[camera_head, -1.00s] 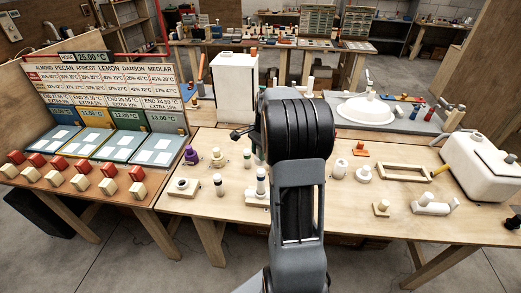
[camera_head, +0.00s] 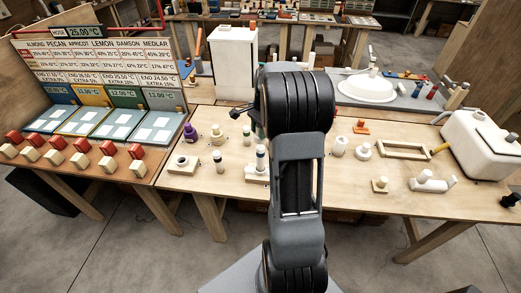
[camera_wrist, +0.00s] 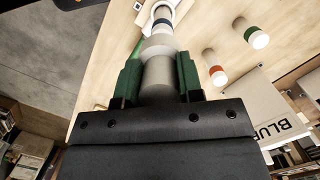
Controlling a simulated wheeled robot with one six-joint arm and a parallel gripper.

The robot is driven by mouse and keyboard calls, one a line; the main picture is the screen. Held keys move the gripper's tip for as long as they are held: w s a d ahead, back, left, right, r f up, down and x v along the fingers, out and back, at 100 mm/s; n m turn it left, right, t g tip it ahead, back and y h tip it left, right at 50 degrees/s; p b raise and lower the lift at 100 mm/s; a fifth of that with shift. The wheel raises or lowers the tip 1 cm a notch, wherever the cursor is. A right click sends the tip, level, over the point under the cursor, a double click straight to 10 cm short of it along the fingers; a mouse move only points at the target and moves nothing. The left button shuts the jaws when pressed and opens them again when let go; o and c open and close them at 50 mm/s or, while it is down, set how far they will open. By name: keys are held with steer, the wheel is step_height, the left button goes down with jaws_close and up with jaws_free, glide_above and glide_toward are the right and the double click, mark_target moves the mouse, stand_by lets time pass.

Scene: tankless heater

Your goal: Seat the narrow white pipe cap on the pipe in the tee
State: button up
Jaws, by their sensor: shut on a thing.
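My gripper (camera_wrist: 158,82) has green fingers shut on a pale cylindrical piece, likely the narrow white pipe cap (camera_wrist: 158,72). A wider white part shows just beyond it. Farther along the same line in the wrist view is a white pipe with a dark blue band (camera_wrist: 161,22). I cannot tell whether the held piece touches it. In the head view an upright banded pipe (camera_head: 260,160) stands in a white fitting, likely the tee (camera_head: 256,175), on the bench just left of my arm. My arm hides my gripper and the held piece there.
Left of the tee are a banded cylinder (camera_head: 218,162), a holed block (camera_head: 183,164) and a purple piece (camera_head: 190,133). Right of my arm are a wooden frame (camera_head: 403,150) and a white tank (camera_head: 480,146). A white box (camera_head: 233,62) stands behind.

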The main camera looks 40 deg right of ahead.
mark_target(259, 148)
steer(key=shift+f, duration=0.15)
steer(key=shift+f+b, duration=1)
steer(key=shift+f, duration=0.5)
steer(key=shift+f+b, duration=0.85)
steer(key=shift+f, duration=0.7)
stand_by(0.9)
steer(key=o, duration=1.2)
steer(key=shift+c, duration=0.4)
steer(key=shift+c, duration=0.7)
steer(key=shift+c, duration=0.5)
